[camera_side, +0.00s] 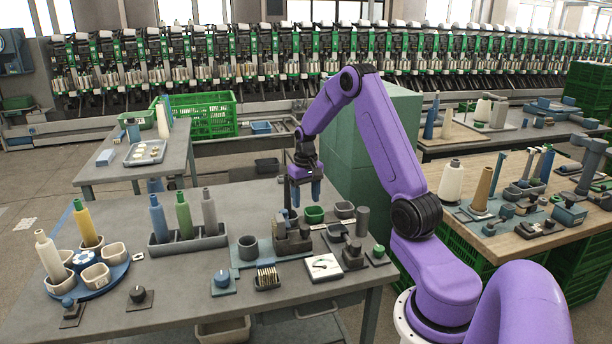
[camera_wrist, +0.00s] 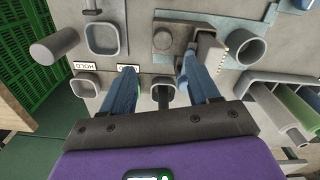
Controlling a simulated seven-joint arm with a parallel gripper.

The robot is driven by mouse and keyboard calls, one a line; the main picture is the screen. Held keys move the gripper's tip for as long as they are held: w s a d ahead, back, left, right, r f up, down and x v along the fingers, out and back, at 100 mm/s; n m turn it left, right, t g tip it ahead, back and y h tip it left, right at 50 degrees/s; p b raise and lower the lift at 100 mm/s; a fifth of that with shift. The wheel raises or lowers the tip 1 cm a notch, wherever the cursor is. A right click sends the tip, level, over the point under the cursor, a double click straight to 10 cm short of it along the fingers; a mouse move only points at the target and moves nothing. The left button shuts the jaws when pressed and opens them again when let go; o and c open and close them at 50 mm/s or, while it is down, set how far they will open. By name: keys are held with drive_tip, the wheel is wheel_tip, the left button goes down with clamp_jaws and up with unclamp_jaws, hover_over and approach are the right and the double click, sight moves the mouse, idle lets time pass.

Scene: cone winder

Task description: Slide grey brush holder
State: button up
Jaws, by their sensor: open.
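My gripper (camera_side: 303,207) points down over the back of the grey table, its two blue fingers apart and nothing held between them. In the wrist view the gripper (camera_wrist: 158,73) straddles a small dark square-mouthed holder (camera_wrist: 163,88); I cannot tell whether a finger touches it. Two grey square-mouthed cups stand to one side, one nearer the back (camera_side: 345,208) and one nearer the front (camera_side: 337,232); the wrist view shows them too (camera_wrist: 85,86) (camera_wrist: 102,38). No brush is clearly visible, so I cannot tell which of these is the grey brush holder.
A grey block fixture (camera_side: 292,237) stands just in front of the fingers. A round grey cup (camera_side: 248,247) and a bottle rack (camera_side: 190,240) are to the left. A dark cylinder (camera_side: 362,220) stands to the right.

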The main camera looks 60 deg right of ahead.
wheel_tip(320, 180, up, 8)
drive_tip(key=shift+f, duration=0.25)
drive_tip(key=s+a+r+n, duration=0.2)
drive_tip(key=a+n, duration=0.2)
drive_tip(key=a, duration=0.8)
drive_tip(key=s+a+r+n, duration=0.1)
drive_tip(key=s+a+n, duration=0.25)
drive_tip(key=a, duration=0.95)
drive_tip(key=s+a+n, duration=0.4)
drive_tip(key=s+n, duration=0.1)
drive_tip(key=s, duration=0.6)
drive_tip(key=s+a+n, duration=0.5)
drive_tip(key=s+n, duration=0.1)
drive_tip(key=s, duration=0.5)
drive_tip(key=shift+a+f, duration=0.15)
drive_tip(key=shift+a, duration=0.05)
drive_tip(key=shift+w, duration=0.1)
drive_tip(key=shift+c, duration=0.4)
